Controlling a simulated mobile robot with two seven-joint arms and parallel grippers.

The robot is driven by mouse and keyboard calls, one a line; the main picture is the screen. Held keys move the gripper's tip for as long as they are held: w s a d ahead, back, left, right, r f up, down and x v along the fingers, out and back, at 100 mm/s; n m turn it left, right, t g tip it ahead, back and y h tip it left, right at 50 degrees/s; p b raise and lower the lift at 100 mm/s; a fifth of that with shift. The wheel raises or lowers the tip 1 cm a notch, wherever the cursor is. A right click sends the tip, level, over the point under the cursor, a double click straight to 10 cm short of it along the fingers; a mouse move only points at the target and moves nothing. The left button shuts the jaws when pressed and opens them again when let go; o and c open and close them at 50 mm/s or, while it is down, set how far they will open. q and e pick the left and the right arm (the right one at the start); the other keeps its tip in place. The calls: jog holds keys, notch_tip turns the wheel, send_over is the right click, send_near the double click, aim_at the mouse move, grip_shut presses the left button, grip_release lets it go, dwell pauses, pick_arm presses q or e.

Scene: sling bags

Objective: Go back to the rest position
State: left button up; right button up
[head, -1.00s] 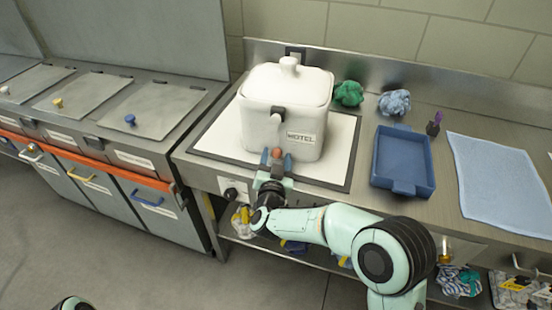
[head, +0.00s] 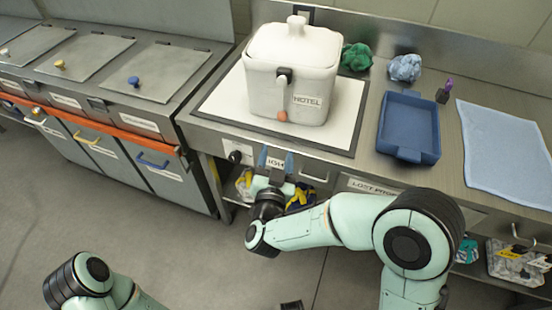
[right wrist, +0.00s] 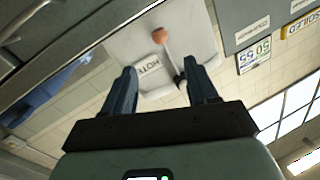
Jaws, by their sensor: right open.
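My right gripper (head: 276,158) is open and empty, in front of the counter's front edge and below the white container. In the right wrist view its two blue fingers (right wrist: 162,92) stand apart with nothing between them. The white lidded container (head: 287,85) marked HOTEL stands on the white, dark-framed pad on the counter; it also shows in the right wrist view (right wrist: 165,40). A lever with an orange-red ball end (head: 282,115) hangs at its front.
A blue tray (head: 411,118), a green cloth (head: 356,57), a light blue cloth (head: 405,68) and a blue mat (head: 507,152) lie on the counter. Metal bins (head: 85,130) with coloured knobs and handles stand at the left. The floor (head: 130,235) in front is clear.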

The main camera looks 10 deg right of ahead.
jog(key=shift+s+a, duration=0.1)
jog(key=shift+s, duration=0.25)
jog(key=s+d+f+n+g+y, duration=0.1)
jog(key=s+f+n+g+y, duration=0.2)
jog(key=f, duration=1.1)
jog(key=s+d+f+n+g+y, duration=0.1)
jog(key=s+f+g+y, duration=0.3)
jog(key=f, duration=1.1)
jog(key=s+f+g+y, duration=0.2)
jog(key=s+f+g, duration=0.4)
jog(key=s, duration=0.7)
jog(key=s+f+g+y, duration=0.1)
jog(key=s+f+g, duration=0.4)
jog(key=s+f, duration=0.5)
pick_arm(q)
notch_tip(320, 180, up, 12)
jog(key=p, duration=1.2)
jog(key=shift+w+g+p, duration=0.3)
jog(key=shift+w+p, duration=0.05)
jog(key=shift+w, duration=0.1)
pick_arm(e)
notch_tip(320, 180, up, 14)
jog(key=shift+a+r+m, duration=0.15)
jog(key=shift+a+m, duration=0.15)
jog(key=shift+a, duration=0.1)
